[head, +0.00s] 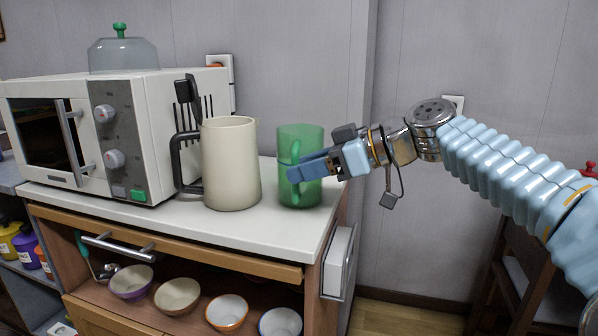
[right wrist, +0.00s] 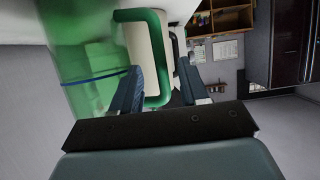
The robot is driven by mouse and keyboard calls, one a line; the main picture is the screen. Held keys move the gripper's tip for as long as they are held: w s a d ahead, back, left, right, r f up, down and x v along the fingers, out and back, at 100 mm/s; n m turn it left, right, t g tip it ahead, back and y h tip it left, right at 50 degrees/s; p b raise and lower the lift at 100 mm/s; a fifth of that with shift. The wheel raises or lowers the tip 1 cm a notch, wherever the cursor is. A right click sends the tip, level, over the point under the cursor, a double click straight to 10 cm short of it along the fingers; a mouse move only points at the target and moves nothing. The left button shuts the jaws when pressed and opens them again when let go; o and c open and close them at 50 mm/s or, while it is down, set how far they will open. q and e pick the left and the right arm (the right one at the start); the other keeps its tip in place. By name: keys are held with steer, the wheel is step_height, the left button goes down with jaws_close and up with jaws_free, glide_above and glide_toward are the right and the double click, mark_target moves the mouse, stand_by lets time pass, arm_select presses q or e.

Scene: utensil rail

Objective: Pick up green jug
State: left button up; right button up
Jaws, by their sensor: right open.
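The green jug (head: 308,141) stands upright on the white counter top, right of a cream jug. It is translucent, and its green handle (head: 295,156) faces my side. My right gripper (head: 293,169) reaches in from the right with its blue fingers at the jug's handle. In the right wrist view the jug's body (right wrist: 88,72) fills the left. Its solid green handle (right wrist: 154,101) lies between the two open fingers (right wrist: 160,80). I cannot tell whether either finger touches it. My left gripper is not in view.
The cream jug (head: 231,165) with a black handle stands close on the left. A microwave (head: 150,140) with a glass dome (head: 123,55) on top is further left. Several bowls (head: 177,296) sit on the shelf below. The counter (head: 262,226) is clear in front of the jugs.

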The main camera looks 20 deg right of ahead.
steer(key=x, duration=0.4)
steer(key=shift+a+f+p, duration=0.1)
steer(key=shift+a+p, duration=0.05)
steer(key=shift+p, duration=0.15)
jaws_close()
stand_by(1.1)
